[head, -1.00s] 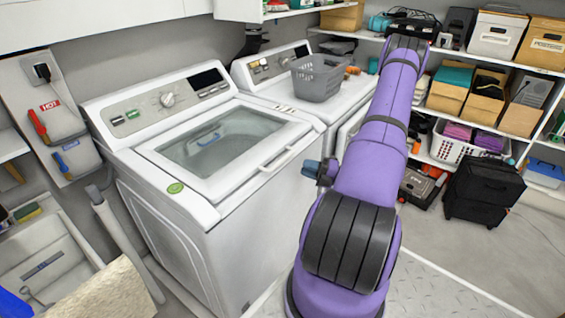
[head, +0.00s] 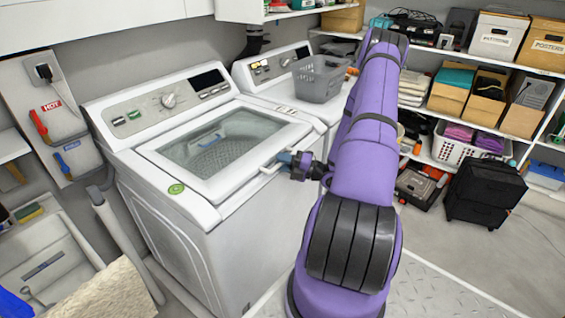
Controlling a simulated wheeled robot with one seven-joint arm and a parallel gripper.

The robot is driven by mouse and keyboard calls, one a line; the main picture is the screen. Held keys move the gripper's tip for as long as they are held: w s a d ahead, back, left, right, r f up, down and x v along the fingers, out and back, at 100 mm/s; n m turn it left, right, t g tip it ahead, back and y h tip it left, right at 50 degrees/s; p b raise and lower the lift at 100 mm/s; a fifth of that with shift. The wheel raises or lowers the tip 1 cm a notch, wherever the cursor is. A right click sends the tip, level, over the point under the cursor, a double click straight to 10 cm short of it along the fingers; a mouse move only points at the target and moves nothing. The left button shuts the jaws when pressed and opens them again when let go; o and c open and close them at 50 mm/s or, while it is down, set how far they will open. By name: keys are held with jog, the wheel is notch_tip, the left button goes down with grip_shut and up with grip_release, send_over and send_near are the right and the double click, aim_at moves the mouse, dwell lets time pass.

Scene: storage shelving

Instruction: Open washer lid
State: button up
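The washer (head: 215,245) is a white top-loader at the left centre of the head view. Its glass-topped lid (head: 225,188) lies closed or nearly so, with a handle along its right front edge. My gripper (head: 284,160) is at that lid handle (head: 268,168), its bluish fingertips overlapping the handle in the picture. The view is too small to tell whether the fingers touch or grip it. My purple arm covers part of the area to the right of the washer.
A second white machine (head: 268,95) stands behind and carries a grey basket (head: 320,78). Shelves with boxes (head: 497,35) and a black case (head: 484,192) are at the right. A sink (head: 50,255) is at the left front. Grey floor shows at the right.

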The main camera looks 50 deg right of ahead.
grip_shut()
